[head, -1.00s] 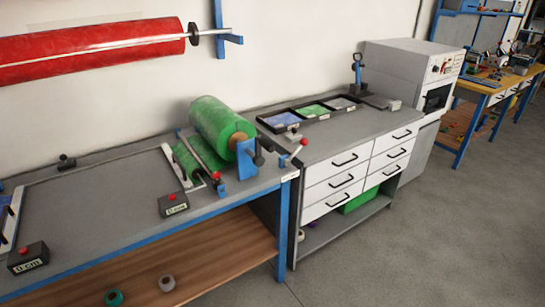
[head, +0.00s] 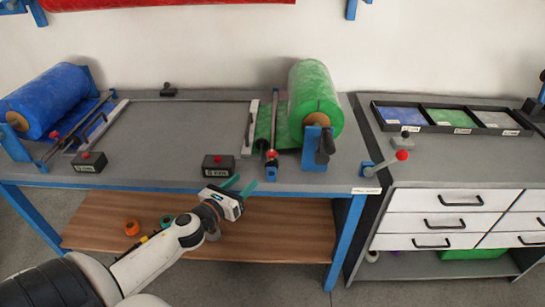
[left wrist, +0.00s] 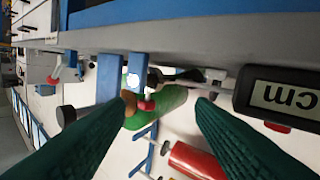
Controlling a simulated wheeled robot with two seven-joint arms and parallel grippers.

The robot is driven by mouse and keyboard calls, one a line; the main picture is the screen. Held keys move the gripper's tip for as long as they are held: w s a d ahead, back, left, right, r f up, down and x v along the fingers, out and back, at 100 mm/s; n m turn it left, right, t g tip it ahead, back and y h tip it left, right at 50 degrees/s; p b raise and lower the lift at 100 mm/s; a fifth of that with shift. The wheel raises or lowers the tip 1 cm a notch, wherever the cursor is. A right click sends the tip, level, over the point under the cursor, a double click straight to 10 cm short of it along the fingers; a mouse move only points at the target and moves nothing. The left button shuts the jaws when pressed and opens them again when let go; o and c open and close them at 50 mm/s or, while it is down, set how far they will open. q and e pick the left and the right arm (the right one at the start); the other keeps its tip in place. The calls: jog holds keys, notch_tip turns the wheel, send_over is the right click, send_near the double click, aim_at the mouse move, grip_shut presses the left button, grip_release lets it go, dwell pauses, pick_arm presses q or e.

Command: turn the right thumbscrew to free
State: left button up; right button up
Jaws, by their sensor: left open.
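The green roll (head: 309,95) lies on the right part of the bench. A black thumbscrew (head: 325,146) sits at its front end, by the blue bracket (head: 313,138). In the left wrist view a black knob (left wrist: 67,115) shows beside the blue bracket (left wrist: 111,78), at left, partly behind a finger. My left gripper (head: 241,185) is open and empty, with teal fingers, at the bench's front edge, left of and nearer than the thumbscrew. Its fingers (left wrist: 162,102) spread wide in the left wrist view, with nothing between them up close. My right gripper is not in view.
A bar with a red knob (head: 271,154) lies left of the roll. A black display box (head: 218,165) stands behind the gripper; its cm label shows in the left wrist view (left wrist: 285,95). A red-balled lever (head: 402,155) stands right. The blue roll (head: 48,101) is far left.

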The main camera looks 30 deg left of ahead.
aim_at(269, 156)
pick_arm(q)
jog(key=w+r, duration=0.1)
jog(key=w, duration=0.3)
jog(key=w+d+r+m+p, duration=0.1)
jog(key=w, duration=0.3)
jog(key=w+r+m, duration=0.1)
jog(key=w, duration=0.3)
jog(key=shift+w+d+r+t+h, duration=0.1)
jog(key=shift+w+d+t+h, duration=0.1)
jog(key=shift+d+t+h, duration=0.15)
jog(key=c, duration=0.9)
jog(key=shift+c, duration=0.2)
